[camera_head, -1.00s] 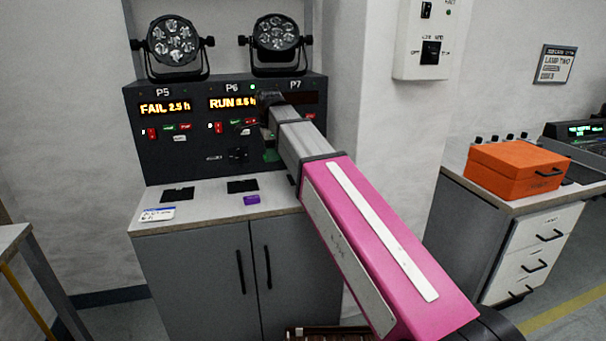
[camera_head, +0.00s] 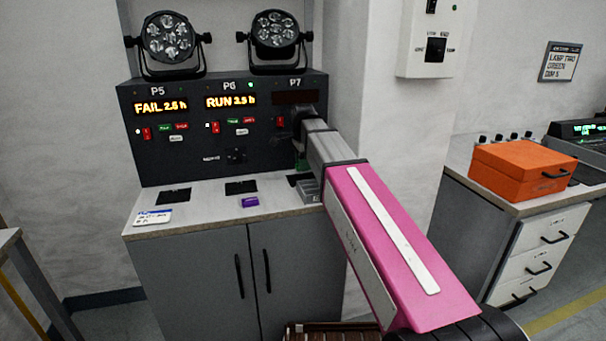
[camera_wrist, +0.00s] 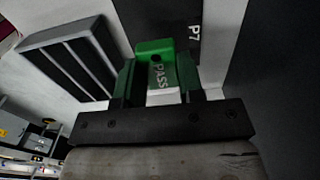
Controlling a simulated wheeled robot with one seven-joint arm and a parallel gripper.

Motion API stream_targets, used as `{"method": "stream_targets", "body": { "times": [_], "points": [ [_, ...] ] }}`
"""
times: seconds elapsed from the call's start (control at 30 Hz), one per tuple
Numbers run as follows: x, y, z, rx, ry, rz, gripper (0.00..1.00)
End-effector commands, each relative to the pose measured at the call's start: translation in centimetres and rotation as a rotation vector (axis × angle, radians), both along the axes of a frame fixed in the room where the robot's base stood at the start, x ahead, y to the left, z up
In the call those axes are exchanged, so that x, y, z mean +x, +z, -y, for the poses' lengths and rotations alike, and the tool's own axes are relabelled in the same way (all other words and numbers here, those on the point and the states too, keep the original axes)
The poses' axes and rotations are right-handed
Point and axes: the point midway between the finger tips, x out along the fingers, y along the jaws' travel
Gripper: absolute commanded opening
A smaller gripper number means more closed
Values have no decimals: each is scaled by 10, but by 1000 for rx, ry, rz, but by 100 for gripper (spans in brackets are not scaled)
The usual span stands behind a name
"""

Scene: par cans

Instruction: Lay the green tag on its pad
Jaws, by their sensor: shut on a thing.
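My gripper (camera_wrist: 156,76) is shut on the green tag (camera_wrist: 153,50), which reads PASS in the wrist view. The tag is a small green sliver (camera_head: 302,164) below my wrist in the head view. A black pad marked P7 (camera_wrist: 188,18) lies just beyond and partly behind the tag in the wrist view. In the head view that pad (camera_head: 296,178) is at the right of the counter top, partly hidden by my arm. I cannot tell how high the tag is above the surface.
A grey slotted holder (camera_wrist: 72,55) stands left of the tag. Black pads (camera_head: 174,196) and (camera_head: 241,187) lie on the counter (camera_head: 210,208), with a white-blue tag (camera_head: 153,217) and a purple tag (camera_head: 250,202) in front. The panel (camera_head: 190,150) with lamps stands behind.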

Motion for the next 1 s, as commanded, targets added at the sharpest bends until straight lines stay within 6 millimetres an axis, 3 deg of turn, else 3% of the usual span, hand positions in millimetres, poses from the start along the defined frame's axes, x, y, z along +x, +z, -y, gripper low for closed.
{"method": "stream_targets", "body": {
  "times": [0.17, 0.4, 0.77, 0.8, 0.87, 1.0],
  "points": [
    [0, -10, 1, 0, 0, 0, 13],
    [0, -39, 1, 0, 0, 0, 13],
    [0, -43, 1, 0, 0, 0, 13],
    [0, -44, 1, 0, 0, 0, 38],
    [0, -43, 1, 0, 0, 0, 58],
    [0, -43, 1, 0, 0, 0, 60]
  ]
}}
